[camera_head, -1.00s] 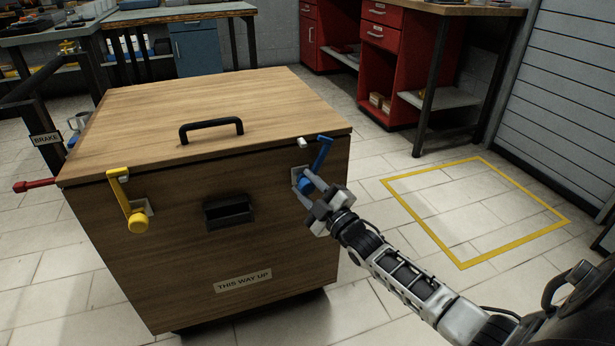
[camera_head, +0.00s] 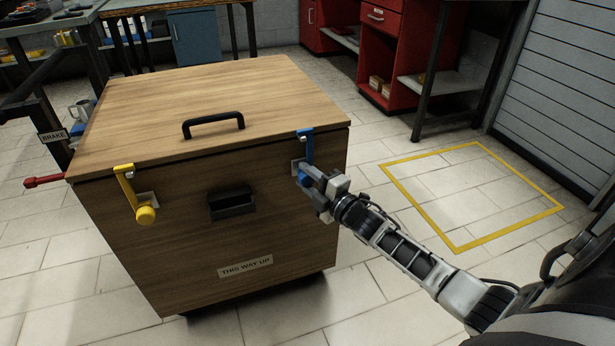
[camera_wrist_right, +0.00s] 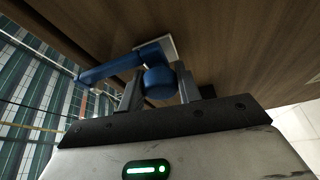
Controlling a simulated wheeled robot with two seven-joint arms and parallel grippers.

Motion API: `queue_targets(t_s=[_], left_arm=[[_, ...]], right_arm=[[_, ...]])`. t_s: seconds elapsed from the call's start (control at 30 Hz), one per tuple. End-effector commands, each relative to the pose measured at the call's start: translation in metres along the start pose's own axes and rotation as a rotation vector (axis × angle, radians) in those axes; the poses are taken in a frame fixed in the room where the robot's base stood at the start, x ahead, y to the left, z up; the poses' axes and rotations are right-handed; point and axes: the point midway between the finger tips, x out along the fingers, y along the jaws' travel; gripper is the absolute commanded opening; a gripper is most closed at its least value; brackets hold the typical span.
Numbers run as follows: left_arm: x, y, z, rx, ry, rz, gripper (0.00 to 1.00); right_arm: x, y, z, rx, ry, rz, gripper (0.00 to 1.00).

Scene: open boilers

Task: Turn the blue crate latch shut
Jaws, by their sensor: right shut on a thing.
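The wooden crate (camera_head: 285,210) stands on the floor with its lid down. Its blue latch (camera_head: 305,146) is at the right of the front face. The latch arm points up, with its hooked end over the lid's front edge. My right gripper (camera_head: 309,180) is shut on the round blue knob at the latch's pivot. The right wrist view shows the blue latch (camera_wrist_right: 158,80) with its knob between the two fingers (camera_wrist_right: 160,92). The yellow latch (camera_head: 130,190) on the left also stands up against the lid edge. My left gripper is not in view.
The lid has a black handle (camera_head: 213,124), and the front has a black recessed pull (camera_head: 232,203). A red brake lever (camera_head: 45,181) sticks out at the left. A yellow floor outline (camera_head: 470,198) and open tiles lie to the right. Workbenches stand behind.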

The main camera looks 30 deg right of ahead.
Motion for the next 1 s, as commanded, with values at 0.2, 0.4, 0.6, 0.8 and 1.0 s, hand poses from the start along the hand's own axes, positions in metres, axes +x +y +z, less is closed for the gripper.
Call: queue_targets(t_s=[0.2,0.4,0.6,0.8,1.0], left_arm=[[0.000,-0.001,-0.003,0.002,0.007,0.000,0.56],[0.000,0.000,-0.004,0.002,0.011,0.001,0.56],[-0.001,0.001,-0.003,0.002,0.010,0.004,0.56],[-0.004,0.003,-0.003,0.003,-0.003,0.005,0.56],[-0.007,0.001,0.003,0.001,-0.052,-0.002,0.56]], right_arm=[[-0.001,-0.002,0.000,-0.007,0.001,-0.005,0.00],[-0.001,-0.002,0.000,-0.005,0.000,-0.004,0.56],[-0.001,-0.001,0.000,-0.003,0.000,-0.002,0.56],[-0.016,0.000,0.000,-0.002,-0.001,-0.004,0.56],[-0.060,0.000,-0.001,-0.002,-0.001,-0.007,0.56]])
